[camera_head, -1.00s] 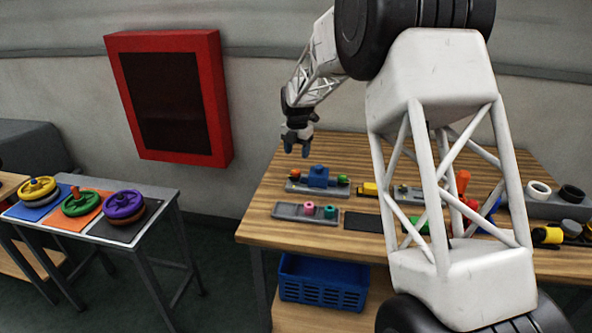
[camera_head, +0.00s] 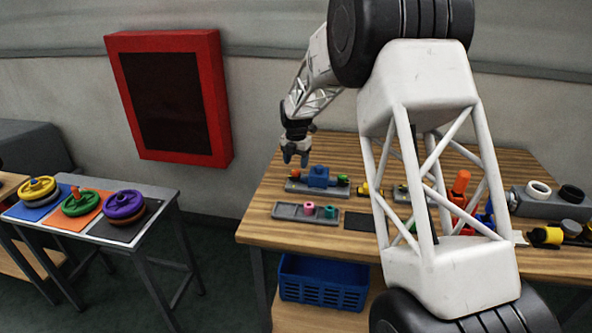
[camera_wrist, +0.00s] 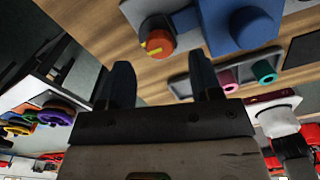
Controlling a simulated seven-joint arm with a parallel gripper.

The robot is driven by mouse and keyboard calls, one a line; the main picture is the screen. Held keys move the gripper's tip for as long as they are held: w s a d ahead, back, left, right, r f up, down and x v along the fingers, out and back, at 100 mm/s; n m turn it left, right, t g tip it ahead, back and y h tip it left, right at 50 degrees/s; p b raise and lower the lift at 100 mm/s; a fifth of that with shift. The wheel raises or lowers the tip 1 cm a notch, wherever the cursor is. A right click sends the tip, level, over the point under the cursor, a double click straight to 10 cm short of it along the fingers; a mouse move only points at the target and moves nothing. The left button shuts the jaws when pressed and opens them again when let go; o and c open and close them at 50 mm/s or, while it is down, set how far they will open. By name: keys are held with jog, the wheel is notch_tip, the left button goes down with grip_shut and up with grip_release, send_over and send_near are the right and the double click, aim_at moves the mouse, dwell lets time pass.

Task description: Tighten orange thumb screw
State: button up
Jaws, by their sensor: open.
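The orange thumb screw (camera_head: 295,174) sits at the left end of a grey fixture on the wooden table, beside a blue block (camera_head: 318,176). A green knob (camera_head: 342,178) is at the fixture's right end. In the wrist view the orange screw (camera_wrist: 158,42) shows a yellow stripe on its side, with the blue block (camera_wrist: 245,25) to its right. My gripper (camera_head: 296,160) points down above the left end of the fixture, apart from the screw. In the wrist view its two fingers (camera_wrist: 163,80) are spread with nothing between them, and the screw lies beyond the fingertips.
A grey tray (camera_head: 290,211) with a pink and a teal piece lies in front of the fixture. A dark mat (camera_head: 362,222) is to its right. More parts are crowded on the table's right, partly behind my arm. A blue basket (camera_head: 322,283) is below.

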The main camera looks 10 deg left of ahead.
aim_at(296, 171)
jog(key=shift+f, duration=1.95)
jog(key=shift+c, duration=0.3)
jog(key=c, duration=0.9)
